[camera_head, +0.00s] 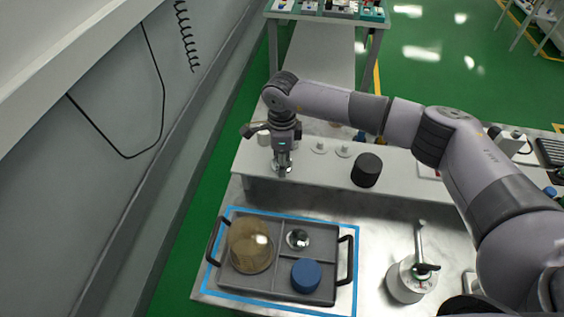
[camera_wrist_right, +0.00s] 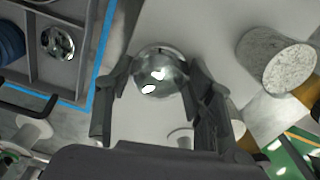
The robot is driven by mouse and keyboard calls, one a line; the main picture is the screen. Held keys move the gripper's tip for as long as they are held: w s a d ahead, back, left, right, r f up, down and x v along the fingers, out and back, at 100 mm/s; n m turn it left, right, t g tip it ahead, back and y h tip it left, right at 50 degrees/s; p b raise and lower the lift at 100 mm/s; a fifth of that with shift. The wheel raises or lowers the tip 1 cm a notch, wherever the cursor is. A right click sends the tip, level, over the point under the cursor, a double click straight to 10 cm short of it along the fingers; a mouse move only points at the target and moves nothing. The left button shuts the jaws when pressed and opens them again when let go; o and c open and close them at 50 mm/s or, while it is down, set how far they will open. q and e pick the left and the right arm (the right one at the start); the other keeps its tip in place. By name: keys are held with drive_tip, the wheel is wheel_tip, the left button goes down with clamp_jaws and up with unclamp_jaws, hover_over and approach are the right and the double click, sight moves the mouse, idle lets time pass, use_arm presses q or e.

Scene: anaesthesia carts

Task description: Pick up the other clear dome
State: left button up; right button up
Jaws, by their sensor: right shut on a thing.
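My right gripper (camera_head: 283,168) is at the left part of the raised white shelf (camera_head: 320,176). In the right wrist view its fingers (camera_wrist_right: 157,82) are shut on a shiny clear dome (camera_wrist_right: 158,70). In the head view this dome (camera_head: 283,170) is small and partly hidden by the fingers; I cannot tell if it touches the shelf. Another clear dome (camera_head: 298,239) sits in a back compartment of the grey tray (camera_head: 278,221), and also shows in the right wrist view (camera_wrist_right: 57,42). My left gripper is not in view.
The tray also holds a big amber dome (camera_head: 251,247) and a blue round piece (camera_head: 306,274). Blue tape (camera_head: 357,262) frames it. On the shelf stand a black cylinder (camera_head: 366,170) and two small white discs (camera_head: 319,146). A speckled cylinder (camera_wrist_right: 275,60) stands close to my right gripper.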

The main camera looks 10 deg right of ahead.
drive_tip(key=c, duration=0.3)
drive_tip(key=shift+r, duration=0.15)
